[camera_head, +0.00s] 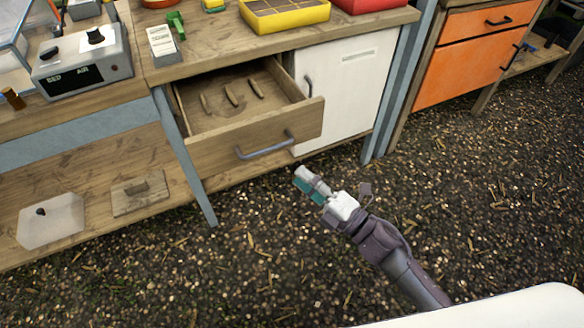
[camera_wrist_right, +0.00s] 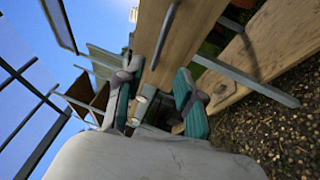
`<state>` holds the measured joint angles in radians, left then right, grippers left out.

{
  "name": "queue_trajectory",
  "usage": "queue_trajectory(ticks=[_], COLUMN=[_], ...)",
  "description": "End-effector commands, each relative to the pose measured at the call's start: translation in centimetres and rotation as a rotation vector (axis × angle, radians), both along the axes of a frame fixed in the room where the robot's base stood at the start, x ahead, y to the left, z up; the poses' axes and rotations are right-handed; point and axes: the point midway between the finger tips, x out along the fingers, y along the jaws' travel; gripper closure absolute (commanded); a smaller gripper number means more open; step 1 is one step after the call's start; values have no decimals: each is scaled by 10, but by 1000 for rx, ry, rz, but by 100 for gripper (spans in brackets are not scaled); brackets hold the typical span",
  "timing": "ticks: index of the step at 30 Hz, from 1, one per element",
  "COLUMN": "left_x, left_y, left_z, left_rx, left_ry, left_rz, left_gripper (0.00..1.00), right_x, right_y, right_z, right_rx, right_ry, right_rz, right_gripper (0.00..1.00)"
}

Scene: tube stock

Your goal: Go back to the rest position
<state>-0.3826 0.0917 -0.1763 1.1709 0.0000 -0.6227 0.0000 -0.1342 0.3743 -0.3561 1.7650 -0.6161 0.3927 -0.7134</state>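My right gripper (camera_head: 311,184) hangs over the gravel floor in the head view, in front of and apart from the open wooden drawer (camera_head: 262,148). In the right wrist view its two teal-padded fingers (camera_wrist_right: 157,80) stand apart, with nothing clearly held between them. The drawer is pulled out below the workbench, and several small brown pieces (camera_head: 231,95) lie in it. Its grey handle (camera_head: 265,146) is free of my gripper. My left gripper is not in view.
A white cabinet door (camera_head: 350,85) is right of the drawer, and an orange cabinet (camera_head: 470,60) stands farther right. A yellow tray (camera_head: 285,26) and a grey device (camera_head: 82,68) are on the benchtops. The gravel floor (camera_head: 270,265) around my gripper is clear.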

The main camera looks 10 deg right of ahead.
Motion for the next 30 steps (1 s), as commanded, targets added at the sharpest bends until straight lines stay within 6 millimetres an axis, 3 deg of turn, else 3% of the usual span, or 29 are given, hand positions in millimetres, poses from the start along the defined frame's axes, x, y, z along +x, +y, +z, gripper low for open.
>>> queue_trajectory(ticks=[20,23,25,28,30], left_x=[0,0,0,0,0], left_y=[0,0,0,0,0], left_z=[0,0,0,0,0], left_rx=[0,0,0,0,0], left_ry=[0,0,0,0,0], left_rz=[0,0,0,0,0], left_gripper=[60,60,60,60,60], right_x=[-1,6,9,3,-11], right_y=[-6,-20,-37,-66,-85], right_z=[-8,-37,-73,-140,-189], right_rx=[12,64,127,247,332], right_ry=[29,154,301,558,738], right_rz=[-17,-89,-176,-337,-459], right_gripper=[63,63,63,63,63])
